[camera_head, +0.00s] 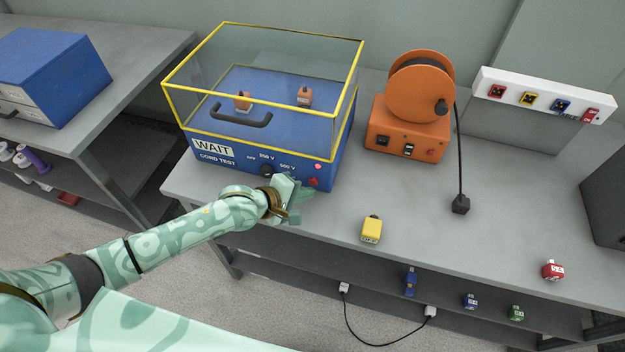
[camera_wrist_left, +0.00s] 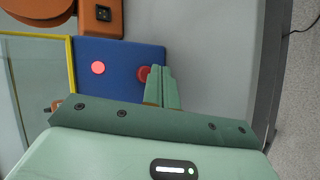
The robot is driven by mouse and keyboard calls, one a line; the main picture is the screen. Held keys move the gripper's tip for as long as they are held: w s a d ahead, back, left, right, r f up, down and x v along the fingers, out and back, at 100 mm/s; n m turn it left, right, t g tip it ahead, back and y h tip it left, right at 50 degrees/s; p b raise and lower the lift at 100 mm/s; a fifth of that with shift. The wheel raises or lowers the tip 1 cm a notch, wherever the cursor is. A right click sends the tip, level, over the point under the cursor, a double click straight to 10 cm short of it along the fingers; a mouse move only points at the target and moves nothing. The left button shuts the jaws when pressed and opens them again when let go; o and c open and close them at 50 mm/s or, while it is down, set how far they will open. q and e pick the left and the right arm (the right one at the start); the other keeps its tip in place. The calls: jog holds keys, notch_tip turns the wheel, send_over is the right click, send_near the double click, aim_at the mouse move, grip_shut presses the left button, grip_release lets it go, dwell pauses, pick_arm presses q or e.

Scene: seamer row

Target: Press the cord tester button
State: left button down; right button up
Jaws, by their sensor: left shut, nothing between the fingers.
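The cord tester (camera_head: 230,150) is a blue box with a yellow-framed clear cover on top. Its front reads "WAIT" and "CORD TEST" and has a dark knob (camera_head: 267,171). A lit red lamp (camera_head: 318,167) sits above a red button (camera_head: 313,182) at the front's right end. The left wrist view shows the lamp (camera_wrist_left: 98,68) and the button (camera_wrist_left: 144,73). My left gripper (camera_head: 303,190) is shut and empty, its tips at the button; they partly cover it in the left wrist view (camera_wrist_left: 164,72). I cannot tell whether they touch it. My right gripper is not in view.
An orange reel unit (camera_head: 408,125) with a black cord and plug (camera_head: 460,204) stands right of the tester. A yellow plug (camera_head: 371,229) and a red plug (camera_head: 552,270) lie on the grey bench. A white socket strip (camera_head: 540,95) is behind. The bench's middle is mostly free.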

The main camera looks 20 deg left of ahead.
pick_arm(q)
jog(key=shift+f, duration=0.1)
jog(key=s+p, duration=0.2)
jog(key=s, duration=0.1)
jog(key=shift+r+p, duration=0.25)
jog(key=shift+p, duration=0.15)
jog(key=shift+s+a+f+p, duration=0.1)
jog(key=shift+s+p, duration=0.4)
jog(key=shift+s, duration=0.25)
jog(key=shift+s+f, duration=0.1)
jog(key=shift+s, duration=0.15)
